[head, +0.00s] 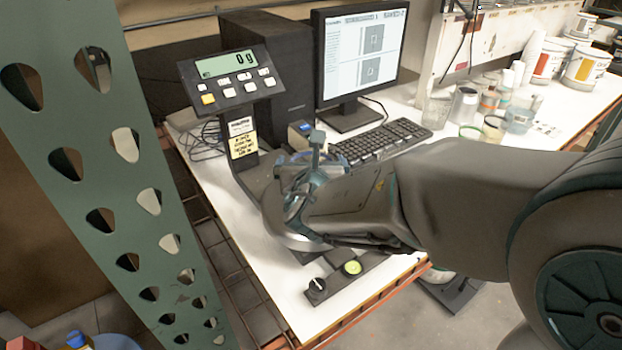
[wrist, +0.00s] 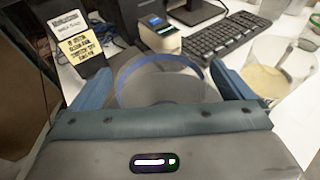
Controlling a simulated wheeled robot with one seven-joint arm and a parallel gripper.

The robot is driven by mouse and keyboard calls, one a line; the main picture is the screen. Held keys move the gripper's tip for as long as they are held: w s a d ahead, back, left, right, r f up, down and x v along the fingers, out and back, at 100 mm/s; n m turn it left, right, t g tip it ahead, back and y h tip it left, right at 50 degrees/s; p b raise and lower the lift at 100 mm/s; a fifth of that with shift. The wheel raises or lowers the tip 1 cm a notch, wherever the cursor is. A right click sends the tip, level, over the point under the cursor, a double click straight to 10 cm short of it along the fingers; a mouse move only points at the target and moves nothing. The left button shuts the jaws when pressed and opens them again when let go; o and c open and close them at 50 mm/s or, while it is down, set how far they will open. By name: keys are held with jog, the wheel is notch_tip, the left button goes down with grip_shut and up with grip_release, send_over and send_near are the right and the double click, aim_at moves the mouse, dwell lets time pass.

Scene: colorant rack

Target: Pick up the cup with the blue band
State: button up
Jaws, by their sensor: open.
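The cup with the blue band (wrist: 187,64) is clear and round, and the band runs along its far rim. It shows between the two blue fingers of my gripper (wrist: 163,88) in the wrist view. The fingers are apart, one on each side of the cup; I cannot tell whether either touches it. My gripper's body hides the near and lower part of the cup. In the head view my gripper (head: 303,185) is over the scale on the bench, and it mostly hides the cup there.
Another clear cup (wrist: 281,68) stands close outside the right finger. The scale's display (head: 231,75) reads 0 g on a post behind. A keyboard (head: 381,141) and monitor (head: 361,57) stand farther back. Several cups and cans crowd the bench's right. A green perforated upright (head: 108,190) stands left.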

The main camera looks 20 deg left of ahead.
jog(key=shift+w+a, duration=0.1)
jog(key=shift+w, duration=0.2)
jog(key=shift+c, duration=0.3)
jog(key=c, duration=1.1)
jog(key=shift+c, duration=0.2)
